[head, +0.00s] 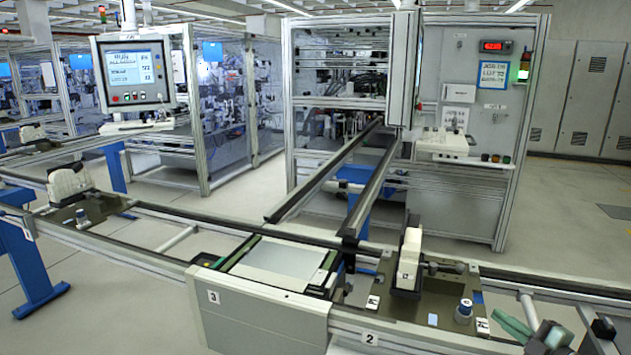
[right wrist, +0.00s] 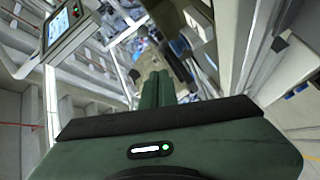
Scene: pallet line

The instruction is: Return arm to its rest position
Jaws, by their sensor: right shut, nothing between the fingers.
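My right gripper (head: 508,320) shows at the bottom right edge of the head view, its green fingers pointing left and inward over the conveyor rail. In the right wrist view its two green fingers (right wrist: 156,80) lie together, shut, with nothing between them. The fingers are apart from the pallet fixture (head: 409,262), a cream-coloured part standing on a dark pallet (head: 440,295) with a white-and-blue knob (head: 464,310) at its front. My left gripper is not in view.
Conveyor rails (head: 560,290) cross the front. A light grey plate (head: 284,262) lies between them, behind a panel marked 3 (head: 255,315). Another pallet with a pale part (head: 68,183) sits at left. A framed machine cell (head: 465,215) stands behind, and a monitor (head: 132,73) upper left.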

